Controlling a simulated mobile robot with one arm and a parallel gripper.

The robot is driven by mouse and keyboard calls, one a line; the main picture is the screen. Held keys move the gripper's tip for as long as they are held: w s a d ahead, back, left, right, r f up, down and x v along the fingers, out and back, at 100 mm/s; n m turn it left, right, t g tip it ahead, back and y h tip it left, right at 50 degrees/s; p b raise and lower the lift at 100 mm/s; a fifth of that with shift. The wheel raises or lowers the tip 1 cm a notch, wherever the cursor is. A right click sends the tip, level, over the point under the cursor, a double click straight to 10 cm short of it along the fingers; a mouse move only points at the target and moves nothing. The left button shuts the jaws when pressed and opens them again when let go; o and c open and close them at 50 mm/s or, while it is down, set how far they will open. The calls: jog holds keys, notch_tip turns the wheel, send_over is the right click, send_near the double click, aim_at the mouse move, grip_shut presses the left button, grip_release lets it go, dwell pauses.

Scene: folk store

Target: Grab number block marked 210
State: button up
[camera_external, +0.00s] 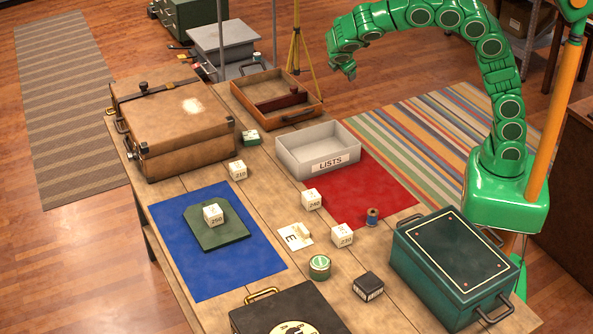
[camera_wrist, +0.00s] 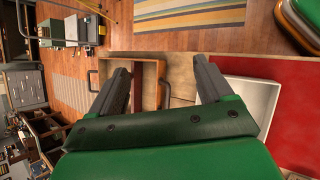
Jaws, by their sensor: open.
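Several white number blocks stand on the wooden table in the external view. One block (camera_external: 238,171) beside the brown suitcase appears to read 210. Another block (camera_external: 342,236) near the table's middle also looks like 210, but its small digits are hard to tell. A block (camera_external: 312,200) by the red mat looks like 240. A block (camera_external: 213,216) on the green board looks like 250. My gripper (camera_external: 343,66) is raised behind the table's far end, apart from all blocks. In the wrist view my gripper (camera_wrist: 162,78) is open and empty; no block is visible there.
The brown suitcase (camera_external: 175,130), a wooden tray (camera_external: 258,116), the grey LISTS bin (camera_external: 289,162) and a teal box (camera_external: 440,290) stand on the table. A blue mat (camera_external: 180,250), a red mat (camera_external: 385,190), a green tin (camera_external: 320,267) and a spool (camera_external: 372,217) lie around the blocks.

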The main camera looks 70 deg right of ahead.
jog(key=w+a+f+n+t+h, duration=0.1)
jog(key=w+a+f+n, duration=0.25)
jog(key=w, duration=0.25)
jog(key=w+a+f+n+t+h, duration=0.1)
jog(key=w+a+f+n, duration=0.1)
jog(key=w+a, duration=0.25)
jog(key=n+t, duration=0.7)
jog(key=n, duration=0.4)
send_near(240, 171)
jog(key=shift+y, duration=0.3)
jog(key=x, duration=0.4)
jog(key=shift+d+r, duration=0.2)
jog(key=shift+d, duration=0.45)
jog(key=shift+a+f+x, duration=0.1)
jog(key=shift+x, duration=1.9)
jog(key=shift+a+f+x, duration=0.1)
jog(key=shift+a+x, duration=0.05)
jog(key=shift+x, duration=1.8)
jog(key=shift+w, duration=0.15)
jog(key=shift+c, duration=0.3)
jog(key=c, duration=1)
jog(key=shift+r, duration=0.1)
